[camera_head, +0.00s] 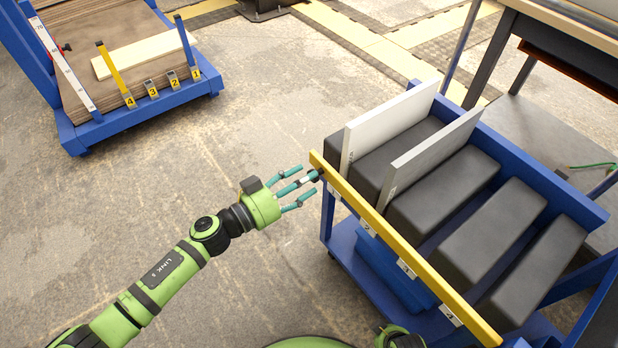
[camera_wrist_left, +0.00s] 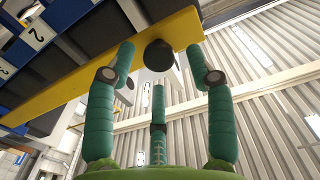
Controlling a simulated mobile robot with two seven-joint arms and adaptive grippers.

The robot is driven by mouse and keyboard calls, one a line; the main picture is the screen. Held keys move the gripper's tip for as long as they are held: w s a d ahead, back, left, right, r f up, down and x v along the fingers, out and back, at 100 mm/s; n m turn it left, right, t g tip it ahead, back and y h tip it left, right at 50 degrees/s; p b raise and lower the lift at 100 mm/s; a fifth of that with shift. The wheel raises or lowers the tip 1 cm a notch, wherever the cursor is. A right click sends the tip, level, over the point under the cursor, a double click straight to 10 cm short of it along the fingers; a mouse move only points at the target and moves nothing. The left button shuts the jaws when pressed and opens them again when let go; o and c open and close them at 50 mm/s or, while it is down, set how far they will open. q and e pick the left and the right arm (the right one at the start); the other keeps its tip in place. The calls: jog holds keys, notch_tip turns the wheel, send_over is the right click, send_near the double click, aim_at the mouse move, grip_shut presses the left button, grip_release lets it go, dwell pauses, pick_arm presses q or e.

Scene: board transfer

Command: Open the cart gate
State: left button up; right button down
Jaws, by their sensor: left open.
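The cart gate is a long yellow bar (camera_head: 395,235) across the near side of the blue cart (camera_head: 555,190). It runs from a black knob (camera_head: 319,174) at its upper left end to the lower right. My left gripper (camera_head: 305,186) is open beside that end, its teal fingers pointing at the knob. In the left wrist view the knob (camera_wrist_left: 158,55) shows between the spread fingers, under the yellow bar (camera_wrist_left: 105,65). I see no clear grip on it. My right gripper is not in view.
The cart holds several dark padded blocks (camera_head: 450,190) with two pale boards (camera_head: 430,150) upright between them. A second blue cart (camera_head: 140,118) with a flat board (camera_head: 145,52) stands at the upper left. A table (camera_head: 570,35) is at the upper right. Floor between the carts is clear.

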pick_arm(q)
jog(key=shift+x, duration=1.05)
grip_shut()
jog(key=shift+a, duration=0.15)
